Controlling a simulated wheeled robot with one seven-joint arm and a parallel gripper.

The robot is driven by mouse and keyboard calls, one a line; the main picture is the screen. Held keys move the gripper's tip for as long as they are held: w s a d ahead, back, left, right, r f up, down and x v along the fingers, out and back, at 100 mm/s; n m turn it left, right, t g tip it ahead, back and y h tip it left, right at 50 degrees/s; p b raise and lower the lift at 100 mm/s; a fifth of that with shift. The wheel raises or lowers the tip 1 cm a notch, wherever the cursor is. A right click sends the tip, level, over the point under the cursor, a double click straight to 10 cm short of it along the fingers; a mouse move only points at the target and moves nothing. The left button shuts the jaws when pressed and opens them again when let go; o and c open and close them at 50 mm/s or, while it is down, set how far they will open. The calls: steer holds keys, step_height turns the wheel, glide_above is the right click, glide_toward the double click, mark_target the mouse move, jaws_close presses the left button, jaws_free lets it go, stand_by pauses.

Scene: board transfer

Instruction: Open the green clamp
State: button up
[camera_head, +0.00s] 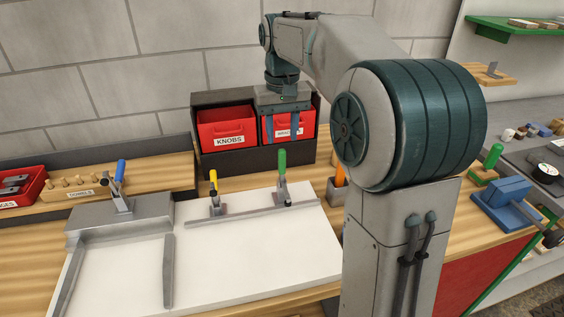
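The green clamp (282,180) stands at the back edge of the white board (262,250), by a grey bar, with its green handle pointing up. My gripper (282,138) points down just above the green handle in the picture. Its two blue fingers are apart, with nothing seen between them. I cannot tell how far the fingers are from the handle in depth.
A yellow-handled clamp (214,195) stands left of the green one, and a blue-handled clamp (121,190) sits on a grey block (120,217). Red bins (227,128) stand in a dark rack behind my gripper. The white board's middle is clear.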

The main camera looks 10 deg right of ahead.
mark_target(282, 174)
step_height(282, 174, down, 9)
steer(key=shift+r, duration=0.2)
jaws_close()
